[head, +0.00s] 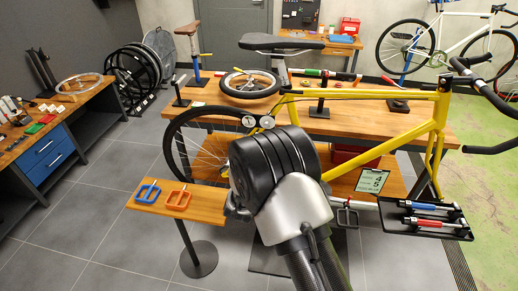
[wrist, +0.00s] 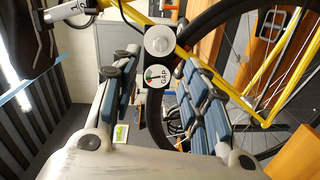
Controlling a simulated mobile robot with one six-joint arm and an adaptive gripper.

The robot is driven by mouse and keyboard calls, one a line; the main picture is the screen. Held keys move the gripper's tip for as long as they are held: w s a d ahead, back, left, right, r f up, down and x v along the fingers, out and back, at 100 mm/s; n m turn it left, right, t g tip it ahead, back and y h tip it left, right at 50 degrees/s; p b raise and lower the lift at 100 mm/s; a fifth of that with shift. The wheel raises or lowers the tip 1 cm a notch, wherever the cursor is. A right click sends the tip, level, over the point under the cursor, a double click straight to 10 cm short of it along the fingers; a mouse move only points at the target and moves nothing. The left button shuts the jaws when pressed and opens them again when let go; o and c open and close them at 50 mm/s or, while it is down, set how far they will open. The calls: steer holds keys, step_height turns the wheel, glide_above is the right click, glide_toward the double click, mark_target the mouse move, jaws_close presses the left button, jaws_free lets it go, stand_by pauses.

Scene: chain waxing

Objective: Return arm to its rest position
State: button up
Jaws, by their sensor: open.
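My gripper (wrist: 158,66) shows in the wrist view with its two blue-grey padded fingers spread apart. Nothing is held between them. Beyond the fingers are a round silver disc and a round dial marked GAP (wrist: 157,77), close to the yellow bicycle frame (wrist: 222,84). In the head view my arm reaches up from the bottom in front of the yellow bicycle (head: 375,94), and its black wrist joint hides part of the rear wheel and the bench. The gripper fingers are mostly hidden there behind my wrist.
A wooden workbench (head: 405,124) stands behind the bicycle. A small wooden stand (head: 210,206) holds a blue and an orange handled tool at left. A black tray (head: 432,229) with blue and red tools is at right. Grey floor (head: 95,225) is clear at left.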

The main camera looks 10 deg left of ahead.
steer(key=shift+s, duration=0.45)
steer(key=s+d+r+m+g+y, duration=0.1)
steer(key=d+r+m+g+y, duration=0.2)
steer(key=r, duration=0.7)
steer(key=s+d+r+m+g, duration=0.35)
steer(key=s+d+r, duration=0.2)
steer(key=s, duration=0.25)
steer(key=s+d+m+g, duration=0.2)
steer(key=s+d, duration=0.3)
steer(key=s, duration=0.6)
steer(key=s+d+f+m+g+h, duration=0.1)
steer(key=s+d+m, duration=0.3)
steer(key=s, duration=0.7)
steer(key=s+d+m+g, duration=0.3)
steer(key=s+d, duration=0.3)
steer(key=s, duration=0.5)
steer(key=shift+f+h, duration=0.15)
steer(key=shift+h, duration=0.25)
